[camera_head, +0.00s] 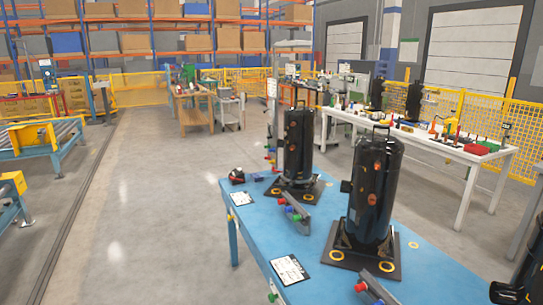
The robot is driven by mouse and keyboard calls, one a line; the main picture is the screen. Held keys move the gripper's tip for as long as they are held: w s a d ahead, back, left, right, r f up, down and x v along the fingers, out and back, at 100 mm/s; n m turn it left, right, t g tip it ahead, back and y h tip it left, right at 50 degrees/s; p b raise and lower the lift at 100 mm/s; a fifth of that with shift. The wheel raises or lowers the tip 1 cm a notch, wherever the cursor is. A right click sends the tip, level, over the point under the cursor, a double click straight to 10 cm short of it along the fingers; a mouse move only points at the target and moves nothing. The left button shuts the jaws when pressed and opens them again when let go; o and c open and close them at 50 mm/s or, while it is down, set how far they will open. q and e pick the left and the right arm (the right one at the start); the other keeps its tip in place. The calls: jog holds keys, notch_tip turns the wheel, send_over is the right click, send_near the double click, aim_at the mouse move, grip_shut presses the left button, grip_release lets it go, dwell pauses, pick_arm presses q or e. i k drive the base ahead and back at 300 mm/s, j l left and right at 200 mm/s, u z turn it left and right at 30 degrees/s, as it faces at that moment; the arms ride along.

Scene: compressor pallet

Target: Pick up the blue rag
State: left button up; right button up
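I cannot pick out a blue rag with certainty. A small dark bluish item (258,177) lies at the far end of the blue table (262,228), beside a red and black tool (237,177); it is too small to tell whether it is cloth. Two upright black compressors stand on dark square bases on this table, one nearer (375,190) and one farther (298,145). Neither of my grippers shows in the head view.
Clipboards with papers (289,270) and grey brackets with coloured knobs (295,210) lie along the table's left side. A cluttered white table (480,160) stands behind at the right. The floor at left (150,220) is clear. A dark object is cut off at lower right.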

aim_at(257, 178)
jog(key=i+j+z, duration=0.2)
jog(key=z, duration=0.15)
jog(key=i+j+z, duration=0.15)
jog(key=z, duration=0.2)
jog(key=i+j+z, duration=0.1)
jog(key=j, duration=0.3)
jog(key=i+j, duration=0.25)
jog(key=j, duration=0.15)
jog(key=i+j+z, duration=0.15)
jog(key=j, duration=0.25)
jog(key=i+j, duration=0.15)
jog(key=j, duration=0.3)
jog(key=i+j+z, duration=0.15)
jog(key=j, duration=0.25)
jog(key=i+j, duration=0.1)
jog(key=j, duration=0.35)
jog(key=z, duration=0.05)
